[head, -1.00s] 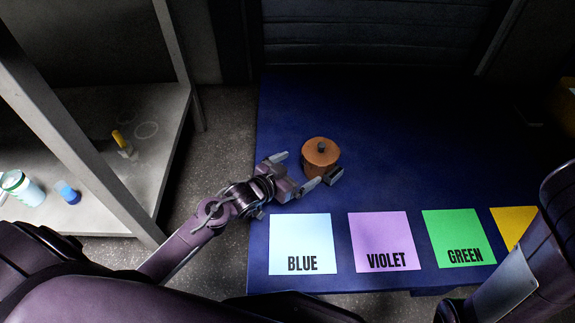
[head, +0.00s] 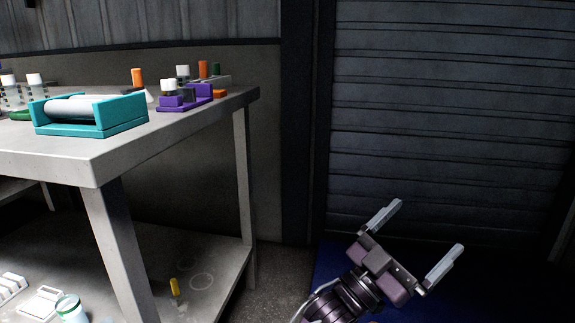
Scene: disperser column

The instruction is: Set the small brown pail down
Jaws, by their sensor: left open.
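The small brown pail is not clearly in view; only a tiny brownish sliver shows at the bottom edge beside my left wrist, too little to identify. My left gripper (head: 428,226) is at the lower right, its two grey fingers spread wide with nothing between them. My right gripper is out of view.
A grey workbench (head: 155,143) stands at the left with a teal roller device (head: 90,115), a purple rack (head: 187,98) and several capped vials. Its lower shelf (head: 215,270) holds a yellow-topped vial (head: 175,290) and a white jar (head: 70,308). A slatted wall (head: 450,110) stands behind.

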